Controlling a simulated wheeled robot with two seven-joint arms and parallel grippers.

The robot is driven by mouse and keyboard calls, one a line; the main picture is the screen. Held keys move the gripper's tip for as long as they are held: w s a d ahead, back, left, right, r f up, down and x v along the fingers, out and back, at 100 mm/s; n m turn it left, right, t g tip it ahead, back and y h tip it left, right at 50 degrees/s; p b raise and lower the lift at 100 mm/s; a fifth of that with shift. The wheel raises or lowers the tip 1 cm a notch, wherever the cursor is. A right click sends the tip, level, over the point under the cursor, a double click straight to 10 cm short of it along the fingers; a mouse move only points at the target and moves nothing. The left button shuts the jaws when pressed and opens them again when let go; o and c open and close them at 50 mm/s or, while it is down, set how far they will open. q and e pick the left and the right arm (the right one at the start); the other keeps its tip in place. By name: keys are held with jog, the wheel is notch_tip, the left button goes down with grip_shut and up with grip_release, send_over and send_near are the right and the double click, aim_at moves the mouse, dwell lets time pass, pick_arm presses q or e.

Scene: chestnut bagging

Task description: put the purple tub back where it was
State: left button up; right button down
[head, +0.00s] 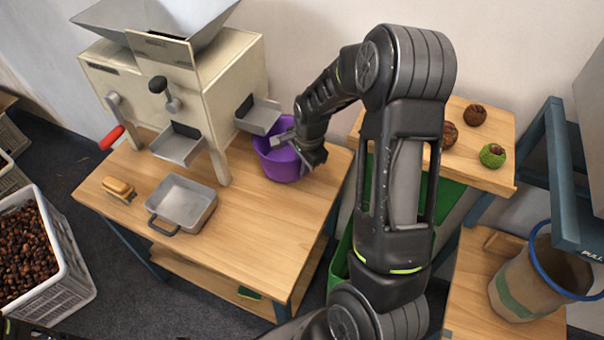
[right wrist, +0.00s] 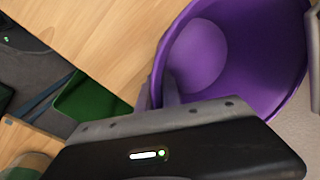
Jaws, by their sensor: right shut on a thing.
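The purple tub (head: 277,165) stands on the wooden table, beside the beige machine and by its right-hand side chute (head: 259,115). My right gripper (head: 296,150) is shut on the tub's rim at its right side. In the right wrist view the tub (right wrist: 240,60) looks empty, and the gripper's fingers (right wrist: 162,95) are at its wall. Part of the tub's right side is hidden behind the gripper. My left gripper is not seen; only a small dark part of my body shows at the bottom left corner.
The machine (head: 215,90) has a front chute (head: 178,145) and a red-handled crank (head: 112,137). A metal pan (head: 183,205) and a brush (head: 118,188) lie on the table (head: 250,230). A chestnut crate (head: 72,262) stands left. Right are a small table (head: 480,165) with husks and a sack (head: 535,280).

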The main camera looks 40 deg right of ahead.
jog(key=shift+f+p, duration=0.35)
jog(key=shift+f, duration=1.4)
jog(key=shift+f, duration=0.15)
jog(key=c, duration=1.5)
grip_release()
jog(key=r, duration=0.4)
jog(key=s+r, duration=0.1)
jog(key=r, duration=0.3)
jog(key=s+r+b, duration=0.1)
jog(key=r, duration=0.3)
jog(key=shift+s+a+r, duration=0.1)
jog(key=shift+s+a, duration=0.05)
jog(key=shift+a, duration=0.05)
